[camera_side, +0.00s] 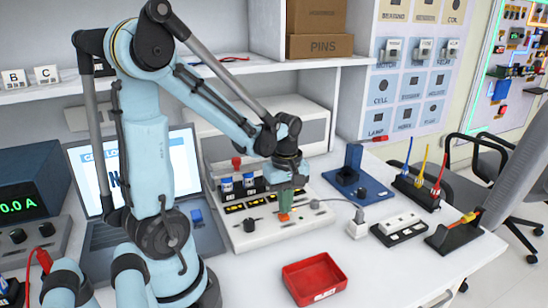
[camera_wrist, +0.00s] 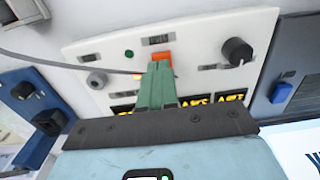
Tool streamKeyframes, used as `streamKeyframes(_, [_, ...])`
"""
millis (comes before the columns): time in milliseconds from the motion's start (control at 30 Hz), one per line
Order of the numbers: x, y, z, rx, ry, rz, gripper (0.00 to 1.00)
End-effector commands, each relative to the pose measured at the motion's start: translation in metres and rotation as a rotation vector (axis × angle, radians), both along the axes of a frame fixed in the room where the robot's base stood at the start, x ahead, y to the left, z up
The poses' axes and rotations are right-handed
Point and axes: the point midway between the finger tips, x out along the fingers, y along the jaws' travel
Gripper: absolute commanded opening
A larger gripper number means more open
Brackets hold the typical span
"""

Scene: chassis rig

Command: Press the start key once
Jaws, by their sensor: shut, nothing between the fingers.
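The orange-red key (camera_wrist: 160,57) sits on the pale panel of a chassis (camera_wrist: 200,35); a small dark label is above it, too small to read. My gripper (camera_wrist: 159,68) has its green fingers together, with the tips at the key's lower edge and covering part of it. In the side view my gripper (camera_side: 285,210) points down at the chassis front, with the orange key (camera_side: 284,217) right at its tips. I cannot tell whether the tips touch the key or whether it is pushed in.
A red tray (camera_side: 314,279) stands in front, a laptop (camera_side: 108,173) to the left, a blue stand (camera_side: 356,178) to the right.

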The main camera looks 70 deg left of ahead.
Motion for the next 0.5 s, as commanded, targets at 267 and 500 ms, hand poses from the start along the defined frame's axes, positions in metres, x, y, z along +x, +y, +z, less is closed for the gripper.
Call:
streamKeyframes(267, [-0.001,-0.001,0.04,-0.003,0.006,-0.001,0.0])
streamKeyframes(500, [-0.001,-0.001,0.075,-0.003,0.007,-0.001,0.0])
